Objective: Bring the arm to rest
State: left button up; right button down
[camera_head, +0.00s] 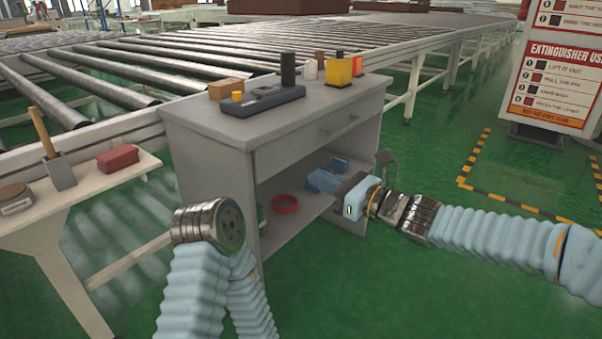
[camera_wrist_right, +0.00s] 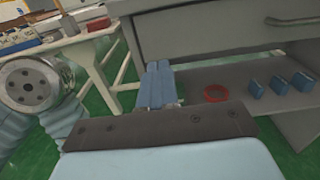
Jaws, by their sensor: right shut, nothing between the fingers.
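My right arm (camera_head: 490,235) comes in from the right. Its gripper (camera_head: 322,181) is at the open shelf of the grey cabinet (camera_head: 215,150). In the right wrist view its two blue fingers (camera_wrist_right: 156,85) are together and empty, to the left of a red ring (camera_wrist_right: 215,93). My left arm (camera_head: 195,280) stands at the bottom left in front of the cabinet. It ends in a round metal flange, and no left gripper shows there.
The lower shelf holds the red ring (camera_head: 285,203) and several blue blocks (camera_wrist_right: 280,85). A dark device (camera_head: 262,101) and small boxes stand on the cabinet top. A white side table (camera_head: 85,185) is at the left. Green floor (camera_head: 450,290) is open at the right.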

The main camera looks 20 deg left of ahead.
jog(key=s+d+f+n+g+h+p, duration=0.1)
jog(key=s+d+f+n+h, duration=0.3)
jog(key=f, duration=0.6)
jog(key=d+f+n+g+h+p, duration=0.1)
jog(key=d+f+h+p, duration=0.1)
jog(key=d+f, duration=0.55)
jog(key=s+d+f+n+g+h+p, duration=0.1)
jog(key=s+d+f+n+h, duration=0.15)
jog(key=f, duration=0.85)
jog(key=s+d+f+n+g+h+p, duration=0.1)
jog(key=s+d+f+n+h+p, duration=0.3)
jog(key=s+d+f+n, duration=0.8)
jog(key=s+d+f, duration=0.1)
jog(key=s+d, duration=0.1)
jog(key=s, duration=0.2)
jog(key=shift+s+d+f+g+h, duration=0.2)
jog(key=shift+d+g+h, duration=0.15)
jog(key=shift+d+g, duration=0.05)
